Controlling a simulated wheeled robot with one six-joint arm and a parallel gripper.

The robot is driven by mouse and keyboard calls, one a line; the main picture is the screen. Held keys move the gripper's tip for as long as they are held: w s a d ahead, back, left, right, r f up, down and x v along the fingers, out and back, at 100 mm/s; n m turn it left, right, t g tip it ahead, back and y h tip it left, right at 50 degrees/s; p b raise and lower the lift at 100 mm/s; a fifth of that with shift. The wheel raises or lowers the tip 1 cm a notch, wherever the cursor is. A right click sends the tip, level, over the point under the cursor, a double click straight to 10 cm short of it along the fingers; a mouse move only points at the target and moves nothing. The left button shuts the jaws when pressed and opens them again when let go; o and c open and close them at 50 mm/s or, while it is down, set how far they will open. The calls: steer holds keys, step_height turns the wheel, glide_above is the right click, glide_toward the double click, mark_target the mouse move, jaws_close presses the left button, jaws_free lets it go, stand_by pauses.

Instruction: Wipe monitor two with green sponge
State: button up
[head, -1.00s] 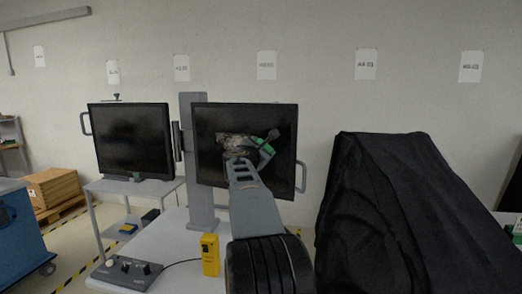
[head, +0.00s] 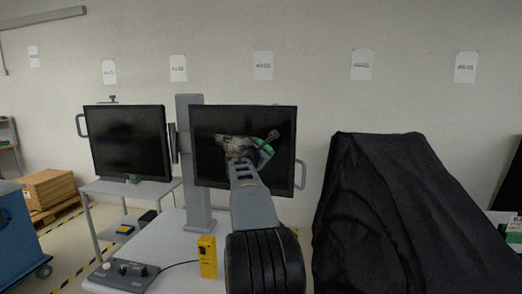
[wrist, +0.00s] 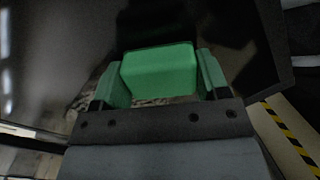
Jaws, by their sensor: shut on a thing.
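Two black monitors stand side by side: a left monitor (head: 128,142) and a right monitor (head: 209,172). I cannot read which is number two. My gripper (head: 264,148) is in front of the right monitor's screen. In the wrist view it is shut on the green sponge (wrist: 159,72), a block between two green fingers. A mottled grey-brown patch (head: 231,146) shows on the right screen beside my gripper, partly hidden by my arm. The wrist view shows the dark screen close beyond the sponge; whether they touch I cannot tell.
A grey post (head: 191,150) stands between the monitors. A yellow box (head: 207,257) and a control panel with knobs (head: 122,275) are on the grey table (head: 160,240). A black-covered cart (head: 400,220) stands close on the right.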

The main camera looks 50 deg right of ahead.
steer(key=shift+p+x, duration=0.4)
steer(key=shift+x, duration=0.65)
steer(key=shift+w, duration=0.1)
steer(key=shift+a+f, duration=0.15)
steer(key=b+v, duration=0.3)
steer(key=v, duration=0.4)
steer(key=shift+s+a+b, duration=0.25)
steer(key=shift+s+b, duration=0.05)
steer(key=shift+b, duration=0.1)
